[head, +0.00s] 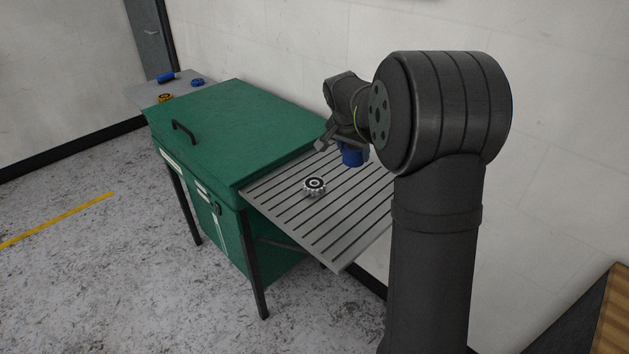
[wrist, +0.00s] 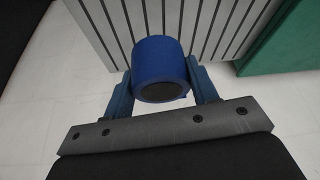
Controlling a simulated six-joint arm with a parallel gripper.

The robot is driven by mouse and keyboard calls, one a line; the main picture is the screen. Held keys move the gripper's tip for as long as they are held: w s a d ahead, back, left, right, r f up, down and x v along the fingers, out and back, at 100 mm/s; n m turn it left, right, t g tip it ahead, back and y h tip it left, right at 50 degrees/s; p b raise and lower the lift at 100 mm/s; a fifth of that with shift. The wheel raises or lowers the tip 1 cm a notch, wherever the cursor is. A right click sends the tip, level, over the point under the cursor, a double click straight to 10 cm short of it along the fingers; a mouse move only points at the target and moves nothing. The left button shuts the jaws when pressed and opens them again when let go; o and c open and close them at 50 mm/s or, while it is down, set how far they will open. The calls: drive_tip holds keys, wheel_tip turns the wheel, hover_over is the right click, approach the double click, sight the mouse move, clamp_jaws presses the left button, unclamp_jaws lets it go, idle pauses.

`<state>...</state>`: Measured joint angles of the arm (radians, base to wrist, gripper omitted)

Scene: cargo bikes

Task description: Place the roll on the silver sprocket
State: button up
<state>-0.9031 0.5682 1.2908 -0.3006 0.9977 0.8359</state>
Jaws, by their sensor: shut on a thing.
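A blue roll (wrist: 158,60) is between the two fingers of my gripper (wrist: 162,90) in the wrist view, with its dark round end toward the camera. In the head view the blue roll (head: 352,155) hangs below my gripper (head: 341,146) at the back right of the slatted shelf. My gripper is shut on it. The silver sprocket (head: 314,186) lies on the slatted shelf, to the left of the roll and nearer the camera, apart from it. It has a toothed rim and a dark ring on top. The sprocket is not seen in the wrist view.
The grey slatted shelf (head: 325,237) juts from the green cabinet (head: 238,125), which has a dark handle (head: 184,131) on its lid. A far shelf (head: 141,95) holds another blue roll (head: 166,77), a yellow sprocket (head: 165,98) and a blue sprocket (head: 198,82). A white wall stands behind.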

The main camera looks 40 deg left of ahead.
drive_tip(key=s+a+f, duration=0.1)
drive_tip(key=a+f, duration=0.1)
drive_tip(key=a, duration=0.1)
drive_tip(key=s+a+f, duration=0.2)
drive_tip(key=a, duration=0.2)
drive_tip(key=s+a+f, duration=0.1)
drive_tip(key=a+f, duration=0.2)
drive_tip(key=shift+s+a, duration=0.15)
drive_tip(key=shift+s, duration=0.05)
drive_tip(key=shift+f, duration=1.9)
drive_tip(key=shift+f, duration=0.15)
drive_tip(key=o, duration=1)
drive_tip(key=v, duration=1.2)
drive_tip(key=shift+w, duration=0.1)
